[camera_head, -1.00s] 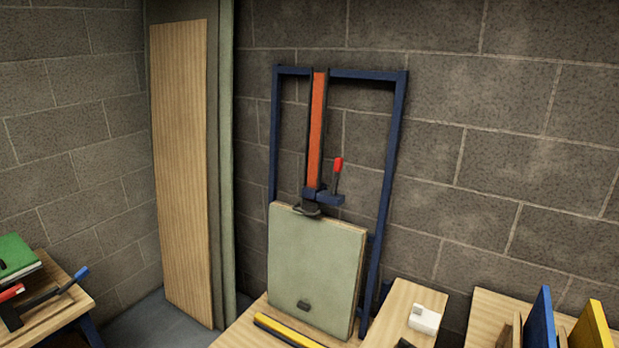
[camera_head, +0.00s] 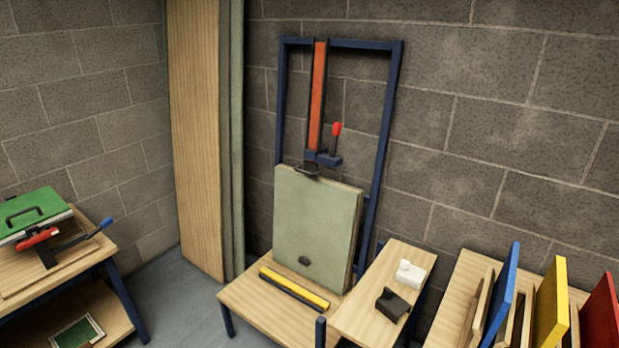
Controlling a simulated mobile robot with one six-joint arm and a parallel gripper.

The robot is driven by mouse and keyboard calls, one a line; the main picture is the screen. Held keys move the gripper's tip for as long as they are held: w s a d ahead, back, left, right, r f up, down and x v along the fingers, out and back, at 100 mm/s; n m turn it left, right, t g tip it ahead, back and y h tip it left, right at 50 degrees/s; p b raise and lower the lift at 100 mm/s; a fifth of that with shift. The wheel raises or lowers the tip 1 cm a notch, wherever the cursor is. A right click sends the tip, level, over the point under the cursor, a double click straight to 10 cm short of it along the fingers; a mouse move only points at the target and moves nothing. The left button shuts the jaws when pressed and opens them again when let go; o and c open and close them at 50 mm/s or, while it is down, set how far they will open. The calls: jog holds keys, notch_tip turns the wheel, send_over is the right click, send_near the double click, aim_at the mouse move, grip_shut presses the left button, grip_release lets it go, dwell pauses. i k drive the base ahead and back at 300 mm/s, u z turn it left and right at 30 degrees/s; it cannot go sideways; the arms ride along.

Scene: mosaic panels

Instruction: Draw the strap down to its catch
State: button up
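An orange strap (camera_head: 318,95) hangs from the top bar of a blue frame (camera_head: 391,95) against the block wall. At its lower end is a dark blue clamp piece (camera_head: 322,158) with a red-tipped lever (camera_head: 337,130) standing up. This end sits at the top edge of a grey-green panel stack (camera_head: 312,220), which stands upright on a low wooden table. My gripper is not in view.
A yellow and black bar (camera_head: 294,288) lies before the panels. A side table (camera_head: 360,320) holds a white block (camera_head: 410,274) and a black block (camera_head: 392,304). Coloured panels stand in a rack at right. Grey floor (camera_head: 180,300) is clear between.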

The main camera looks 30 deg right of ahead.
aim_at(311, 168)
jog(key=u, duration=0.7)
jog(key=i, duration=0.6)
jog(key=u, duration=0.05)
